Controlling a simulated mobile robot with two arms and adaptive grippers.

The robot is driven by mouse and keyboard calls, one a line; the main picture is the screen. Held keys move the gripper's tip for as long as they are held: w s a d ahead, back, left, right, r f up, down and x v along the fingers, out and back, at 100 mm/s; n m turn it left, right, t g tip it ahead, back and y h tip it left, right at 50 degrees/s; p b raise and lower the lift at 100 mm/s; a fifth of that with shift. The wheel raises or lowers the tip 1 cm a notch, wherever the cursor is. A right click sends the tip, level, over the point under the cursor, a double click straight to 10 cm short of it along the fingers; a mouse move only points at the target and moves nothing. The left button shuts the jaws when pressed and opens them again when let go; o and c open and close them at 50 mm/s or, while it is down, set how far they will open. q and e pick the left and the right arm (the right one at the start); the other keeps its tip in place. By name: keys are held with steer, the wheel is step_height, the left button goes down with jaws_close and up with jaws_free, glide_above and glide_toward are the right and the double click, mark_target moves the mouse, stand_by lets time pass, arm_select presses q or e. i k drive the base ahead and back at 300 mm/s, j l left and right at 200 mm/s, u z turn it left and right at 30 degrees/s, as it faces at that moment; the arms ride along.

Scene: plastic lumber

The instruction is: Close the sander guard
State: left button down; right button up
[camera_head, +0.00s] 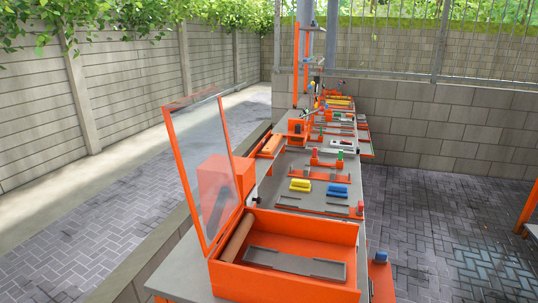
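The sander guard (205,165) is a clear panel in an orange frame. It stands open and raised, leaning a little to the left, along the left side of an orange open-topped box (300,227) in the foreground. Inside the box lie a brown roller (237,239) on the left and a flat grey plate (295,262). Neither my left nor my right gripper shows in the head view.
A long grey bench runs away behind the box. It holds yellow pieces (300,185), blue pieces (337,190) and orange fixtures. A blue-topped orange part (381,258) is at the box's right. Open paving (440,225) lies to the right.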

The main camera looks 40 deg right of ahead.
mark_target(179, 106)
steer(key=i+j+z, duration=0.2)
steer(key=z, duration=0.2)
steer(key=i+j+z, duration=0.2)
steer(key=j+z, duration=0.2)
steer(key=i+j+z, duration=0.1)
steer(key=j+z, duration=0.3)
steer(key=i+j+z, duration=0.1)
steer(key=j+z, duration=0.7)
